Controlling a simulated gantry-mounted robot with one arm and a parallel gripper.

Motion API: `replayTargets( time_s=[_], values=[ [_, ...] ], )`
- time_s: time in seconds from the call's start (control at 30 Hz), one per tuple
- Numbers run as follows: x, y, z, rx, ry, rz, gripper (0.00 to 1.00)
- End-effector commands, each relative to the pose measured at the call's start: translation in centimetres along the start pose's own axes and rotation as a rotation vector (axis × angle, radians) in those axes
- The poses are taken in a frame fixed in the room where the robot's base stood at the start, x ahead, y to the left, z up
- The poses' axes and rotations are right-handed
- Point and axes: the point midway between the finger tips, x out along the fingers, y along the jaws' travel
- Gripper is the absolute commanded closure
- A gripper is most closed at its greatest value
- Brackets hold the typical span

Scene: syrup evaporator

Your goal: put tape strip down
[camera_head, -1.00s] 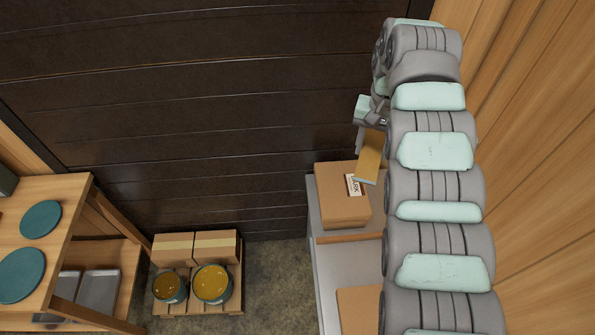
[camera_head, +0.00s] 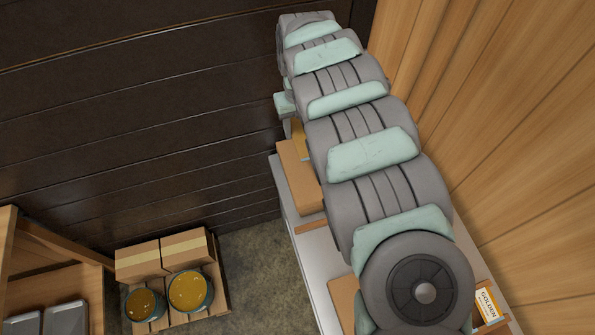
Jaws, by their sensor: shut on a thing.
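My gripper (camera_head: 287,112) shows only in part at the upper middle, beside my arm, which hides its fingers. It is shut on the tape strip (camera_head: 298,138), a flat amber-yellow piece. The strip hangs down from the gripper by the far end of a brown cardboard box (camera_head: 298,178). Much of the strip is hidden behind my arm. I cannot tell whether its lower end touches the box.
The box stands on a grey-white bench (camera_head: 318,255) along the wood wall. A yellow-and-white GOLDEN box (camera_head: 489,305) is at its near right. On the floor, a pallet (camera_head: 213,308) holds cartons (camera_head: 185,254) and two cans (camera_head: 190,291). A shelf (camera_head: 50,256) stands at left.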

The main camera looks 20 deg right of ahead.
Motion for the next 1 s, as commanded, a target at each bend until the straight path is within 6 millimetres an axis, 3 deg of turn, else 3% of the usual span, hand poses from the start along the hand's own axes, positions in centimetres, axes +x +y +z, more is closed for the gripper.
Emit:
replayTargets(
  time_s=[0.2, 0.7, 0.83, 1.0],
  values=[
    [5.1, -0.3, 0.1, -0.003, -0.003, -0.001, 0.76],
    [13.6, -0.2, 0.1, -0.003, -0.002, -0.003, 0.76],
    [15.1, -0.3, 0.1, -0.003, -0.003, -0.003, 0.76],
    [15.6, -0.2, 0.0, -0.003, 0.001, -0.001, 0.76]
  ],
)
